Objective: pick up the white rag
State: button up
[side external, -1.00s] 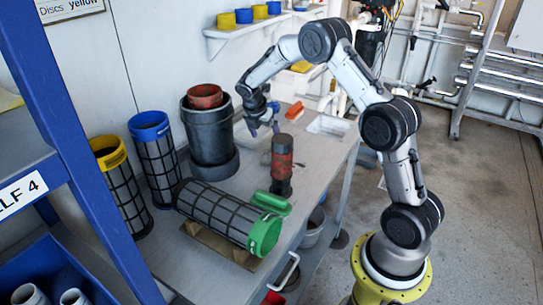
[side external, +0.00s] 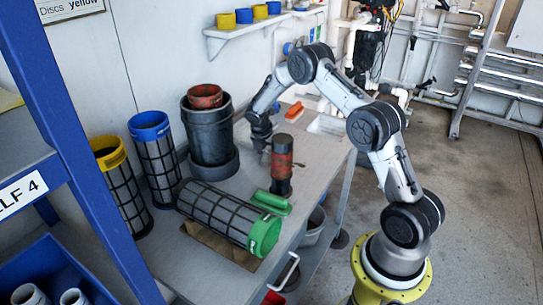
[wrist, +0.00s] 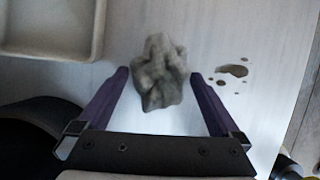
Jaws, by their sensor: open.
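A crumpled greyish-white rag (wrist: 160,72) lies on the pale tabletop in the wrist view. My gripper (wrist: 159,75) is open and empty, with its two purple fingers on either side of the rag's lower part. The fingers are apart from the cloth, with bare table showing on both sides. In the side external view my gripper (side external: 262,143) points down low over the table, between the dark bucket and the red and black cylinder. I cannot make out the rag in that view.
A dark bucket (side external: 210,140) stands left of my gripper and a red and black cylinder (side external: 282,160) stands close in front. An orange brush (side external: 294,110) lies behind. A shallow tray (wrist: 55,45) and a brown wet stain (wrist: 233,71) flank the rag.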

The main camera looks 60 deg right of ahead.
aim_at(270, 152)
jog(key=c, duration=1.2)
notch_tip(270, 152, up, 18)
jog(key=o, duration=0.7)
jog(key=c, duration=0.6)
jog(key=shift+o, duration=0.2)
